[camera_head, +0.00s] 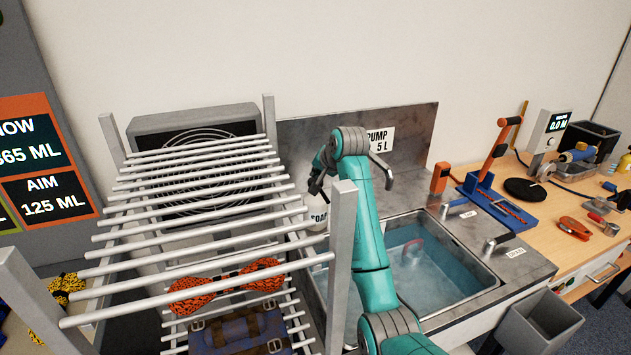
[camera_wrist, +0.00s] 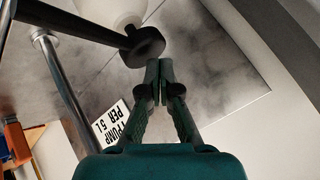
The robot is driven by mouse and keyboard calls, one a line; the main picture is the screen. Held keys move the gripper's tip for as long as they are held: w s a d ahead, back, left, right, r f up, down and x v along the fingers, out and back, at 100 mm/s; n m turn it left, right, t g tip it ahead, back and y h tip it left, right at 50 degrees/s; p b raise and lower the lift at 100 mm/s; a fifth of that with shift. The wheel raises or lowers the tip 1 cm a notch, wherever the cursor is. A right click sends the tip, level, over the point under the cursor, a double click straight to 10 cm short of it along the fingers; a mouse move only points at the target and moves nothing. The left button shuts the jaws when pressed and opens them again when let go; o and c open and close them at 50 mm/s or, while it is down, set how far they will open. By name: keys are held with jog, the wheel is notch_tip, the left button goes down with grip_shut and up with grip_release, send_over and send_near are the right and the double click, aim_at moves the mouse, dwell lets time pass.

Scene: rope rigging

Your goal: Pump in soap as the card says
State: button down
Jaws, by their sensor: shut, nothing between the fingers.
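The white soap bottle (camera_head: 317,214), labelled SOAP, stands at the back left of the sink, partly hidden by the rack post and my arm. In the wrist view its white body (camera_wrist: 108,10) and black pump head (camera_wrist: 143,46) show. My gripper (camera_wrist: 161,68) is shut and empty, its fingertips just beside the pump head; I cannot tell if they touch. The card (camera_wrist: 112,133) reads "1 PUMP PER 5 L"; in the head view the card (camera_head: 380,140) on the splashback is partly covered by my arm.
A rack of white rods (camera_head: 180,215) with grey posts stands left of my arm. A curved spout (camera_head: 383,172) is behind the sink. A drain lever (camera_head: 495,243) is at its right. A wooden bench (camera_head: 545,205) with tools lies further right. A left display (camera_head: 45,190) reads AIM 125 ML.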

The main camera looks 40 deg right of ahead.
jog(key=shift+f, duration=1.1)
dwell(1.1)
jog(key=shift+r, duration=1.6)
jog(key=shift+r, duration=2.45)
notch_tip(320, 180, up, 4)
jog(key=shift+f, duration=0.1)
